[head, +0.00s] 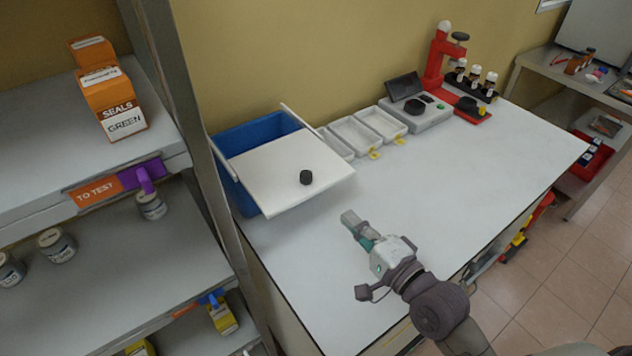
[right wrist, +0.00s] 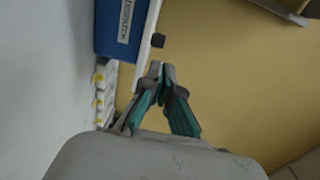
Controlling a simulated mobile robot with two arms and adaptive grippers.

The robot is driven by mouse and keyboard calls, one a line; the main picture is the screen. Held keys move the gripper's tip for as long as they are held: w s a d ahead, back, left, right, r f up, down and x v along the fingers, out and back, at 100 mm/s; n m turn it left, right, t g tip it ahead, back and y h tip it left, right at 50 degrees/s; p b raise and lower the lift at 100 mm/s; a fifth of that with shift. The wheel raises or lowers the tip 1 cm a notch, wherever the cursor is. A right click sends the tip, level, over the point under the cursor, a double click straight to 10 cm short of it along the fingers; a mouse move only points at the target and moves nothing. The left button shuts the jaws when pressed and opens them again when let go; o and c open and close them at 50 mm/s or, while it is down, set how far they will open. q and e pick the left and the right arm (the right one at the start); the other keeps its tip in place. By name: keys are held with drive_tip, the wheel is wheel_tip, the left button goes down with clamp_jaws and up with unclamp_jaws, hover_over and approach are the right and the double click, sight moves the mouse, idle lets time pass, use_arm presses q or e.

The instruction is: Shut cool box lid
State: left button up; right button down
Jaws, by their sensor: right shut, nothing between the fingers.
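The blue cool box (head: 238,190) stands at the left end of the white bench. Its white lid (head: 270,165) lies tilted across the box and overhangs to the right; a strip of blue (head: 255,133) shows uncovered along the back. A black knob (head: 306,177) sits on the lid near its right side. My right gripper (head: 349,218) is shut and empty, in front and right of the lid, apart from it. In the right wrist view its fingertips (right wrist: 160,70) are close below the black knob (right wrist: 158,41), with the blue box (right wrist: 120,28) beyond. My left gripper is not in view.
White trays (head: 355,136) stand right of the box, then a grey device (head: 418,113) and a red stand (head: 440,65) with bottles. A shelf rack (head: 180,110) rises close on the left. The bench's middle and right (head: 480,150) are clear.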

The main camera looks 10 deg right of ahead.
sight(283, 156)
drive_tip(key=p+x, duration=0.2)
drive_tip(key=x, duration=0.8)
drive_tip(key=shift+w+a+p, duration=0.1)
drive_tip(key=shift+w+p, duration=0.1)
drive_tip(key=shift+p, duration=0.15)
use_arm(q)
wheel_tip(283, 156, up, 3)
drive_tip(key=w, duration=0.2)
use_arm(e)
drive_tip(key=shift+w+a, duration=0.15)
drive_tip(key=shift+w, duration=0.15)
drive_tip(key=shift+w+a+f, duration=0.15)
drive_tip(key=shift+w, duration=0.15)
drive_tip(key=b+x, duration=0.3)
drive_tip(key=x, duration=1.1)
drive_tip(key=shift+b, duration=0.35)
drive_tip(key=shift+w+a, duration=0.1)
drive_tip(key=shift+w, duration=0.2)
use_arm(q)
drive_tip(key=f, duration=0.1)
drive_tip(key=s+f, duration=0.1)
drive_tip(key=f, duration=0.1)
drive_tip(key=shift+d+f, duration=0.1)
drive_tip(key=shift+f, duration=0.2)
use_arm(e)
drive_tip(key=shift+s+r, duration=0.1)
drive_tip(key=shift+r, duration=0.4)
drive_tip(key=shift+r, duration=0.1)
